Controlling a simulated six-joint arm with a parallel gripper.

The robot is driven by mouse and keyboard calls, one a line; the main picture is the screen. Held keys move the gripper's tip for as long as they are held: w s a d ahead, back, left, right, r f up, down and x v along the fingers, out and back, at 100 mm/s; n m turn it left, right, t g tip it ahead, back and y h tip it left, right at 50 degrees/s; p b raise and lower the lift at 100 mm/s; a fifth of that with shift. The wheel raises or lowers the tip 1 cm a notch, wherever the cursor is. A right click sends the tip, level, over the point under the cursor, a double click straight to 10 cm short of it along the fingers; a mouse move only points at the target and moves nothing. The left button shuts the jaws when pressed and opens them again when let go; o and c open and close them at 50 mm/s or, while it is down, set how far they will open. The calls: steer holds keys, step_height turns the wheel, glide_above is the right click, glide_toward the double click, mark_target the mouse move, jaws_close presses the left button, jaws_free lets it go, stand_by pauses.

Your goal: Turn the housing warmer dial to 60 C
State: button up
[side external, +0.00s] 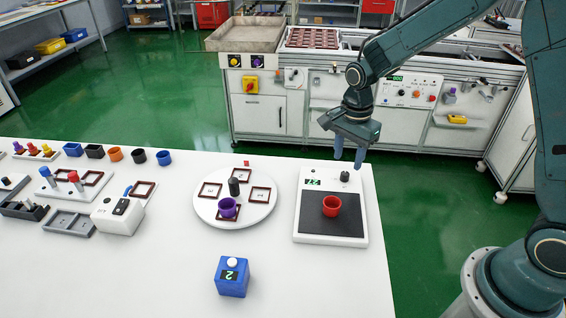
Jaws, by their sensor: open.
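The housing warmer (301,225) is a white unit with a dark plate, on the right side of the white table. Its dial (345,176) is a small dark knob at the far edge, right of a small green display (312,182). The display's digits look like 22, but they are small. The dial's setting is too small to read. A red cup (332,206) stands on the dark plate. My gripper (349,158) points down just above the dial, with its two blue fingers apart and nothing between them. The fingers appear clear of the knob, though the exact gap is hard to tell.
A round white turntable (244,217) with brown frames and a purple cup (228,207) stands left of the warmer. A blue box with a display (232,276) sits near the front. Several small cups and fixtures fill the table's left side. The table's front right is clear.

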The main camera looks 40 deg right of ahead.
mark_target(347, 175)
step_height(347, 175, up, 9)
stand_by(0.4)
steer(key=shift+s+r, duration=0.1)
steer(key=shift+r, duration=0.1)
steer(key=s+r+n+t, duration=0.2)
steer(key=s+r+n, duration=0.2)
steer(key=s+n, duration=0.4)
steer(key=s+a+r+n+t, duration=0.1)
steer(key=s+r+n+t, duration=0.2)
steer(key=s, duration=1.2)
step_height(347, 175, up, 2)
steer(key=n, duration=0.5)
steer(key=shift+s+r+n+t, duration=0.15)
steer(key=shift+r+n+t, duration=0.15)
steer(key=shift+n, duration=0.1)
